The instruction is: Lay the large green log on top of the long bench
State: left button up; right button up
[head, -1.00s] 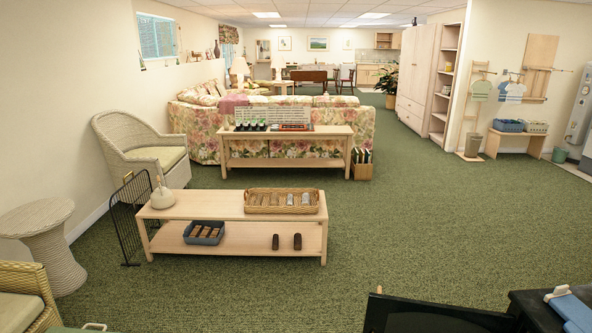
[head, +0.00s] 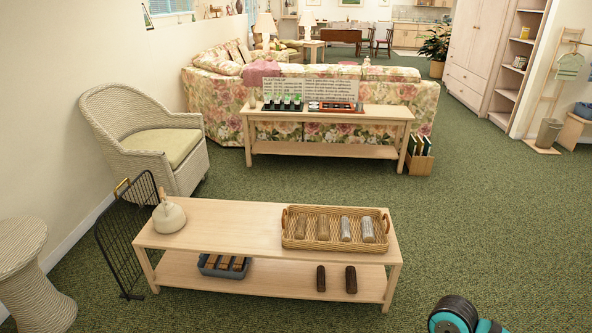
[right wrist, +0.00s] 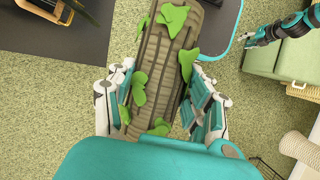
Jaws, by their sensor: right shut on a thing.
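A large brown, ridged log with green leaf-like patches (right wrist: 155,75) fills the middle of the right wrist view. My right gripper (right wrist: 163,100) is shut on it, with fingers along both sides. The log's near end is hidden behind the teal gripper body. The long bench (head: 225,218) is a low pale wooden one with a lower shelf, in the middle of the head view. A teal part of my arm (head: 455,315) shows at the bottom right, right of the bench. My left gripper (right wrist: 252,40) seems to show at the right wrist view's upper right; its fingers are unclear.
On the bench stand a pale round vessel (head: 169,217) and a wicker basket (head: 293,240) holding several cylinders. Its top is bare between them. Below are a blue bin (head: 210,270) and two dark cylinders (head: 321,278). A black rack (head: 115,240) stands left; carpet is clear right.

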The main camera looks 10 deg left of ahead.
aim_at(250, 233)
jog(key=i+j, duration=0.55)
jog(key=i, duration=0.15)
jog(key=i+j, duration=0.5)
jog(key=i, duration=0.2)
jog(key=i+j, duration=0.1)
jog(key=j, duration=0.5)
jog(key=i+j, duration=0.1)
jog(key=j, duration=1.05)
jog(key=i+j, duration=0.15)
jog(key=j, duration=0.45)
jog(key=i+j, duration=0.1)
jog(key=j, duration=0.45)
